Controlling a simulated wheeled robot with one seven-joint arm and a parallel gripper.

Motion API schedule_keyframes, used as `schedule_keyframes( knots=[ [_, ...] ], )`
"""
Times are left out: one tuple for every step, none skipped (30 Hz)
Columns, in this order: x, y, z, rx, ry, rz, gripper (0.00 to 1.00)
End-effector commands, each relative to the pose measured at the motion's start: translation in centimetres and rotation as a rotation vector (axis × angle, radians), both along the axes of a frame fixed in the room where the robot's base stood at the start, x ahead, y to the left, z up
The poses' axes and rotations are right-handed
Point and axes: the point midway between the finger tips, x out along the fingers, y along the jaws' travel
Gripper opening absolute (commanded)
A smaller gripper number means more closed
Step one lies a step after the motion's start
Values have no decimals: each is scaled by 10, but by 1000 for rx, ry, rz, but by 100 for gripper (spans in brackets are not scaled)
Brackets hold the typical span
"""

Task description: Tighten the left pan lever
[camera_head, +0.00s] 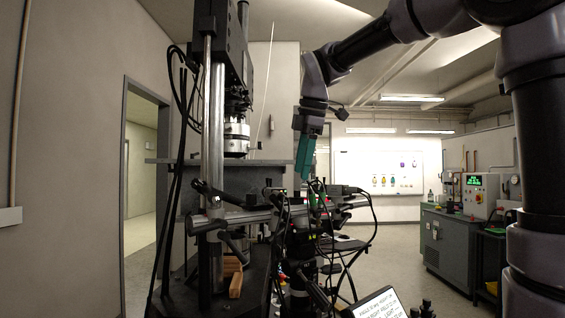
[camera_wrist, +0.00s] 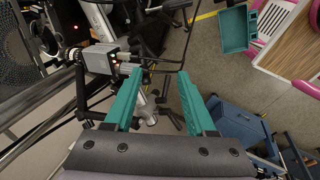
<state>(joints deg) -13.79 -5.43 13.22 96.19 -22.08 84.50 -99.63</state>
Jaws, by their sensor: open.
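My gripper (camera_head: 305,176) hangs from the raised arm above the crowded camera rig, with its teal fingers pointing down. In the wrist view the gripper (camera_wrist: 162,75) has its two teal fingers wide apart with nothing held between them. Beyond the gap are small dark levers (camera_wrist: 172,118) and silver fittings (camera_wrist: 148,113), clear of the fingers. In the head view a dark lever (camera_head: 232,245) hangs under the left part of the horizontal rail. I cannot tell for certain which is the left pan lever.
A horizontal metal rail (camera_head: 240,217) crosses the rig beside a tall test machine (camera_head: 213,130). Black cables loop around the rig and near the fingertips. A tilted text screen (camera_head: 380,304) stands in front. Open floor (camera_head: 405,250) lies to the right, before a green cabinet (camera_head: 447,245).

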Motion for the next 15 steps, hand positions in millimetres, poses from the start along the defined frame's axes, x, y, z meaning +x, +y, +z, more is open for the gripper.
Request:
schedule_keyframes(
  knots=[
    [9, 16, 2, -29, 1, 112, 56],
    [11, 23, 3, -45, -1, 172, 56],
    [15, 31, 5, -62, -2, 242, 56],
    [17, 36, 6, -73, -3, 284, 56],
    [19, 40, 6, -82, -4, 321, 56],
    [21, 44, 7, -91, -6, 360, 56],
    [21, 47, 7, -95, -5, 382, 56],
    [22, 48, 7, -99, -6, 399, 56],
    [23, 50, 7, -102, -7, 413, 56],
    [23, 50, 5, -104, -7, 419, 56],
    [24, 51, 3, -105, -7, 421, 56],
    [24, 51, 0, -105, -7, 422, 56],
    [25, 52, -4, -106, -7, 421, 56],
    [26, 52, -8, -106, -5, 420, 56],
    [27, 53, -14, -106, -6, 420, 56]
  ],
)
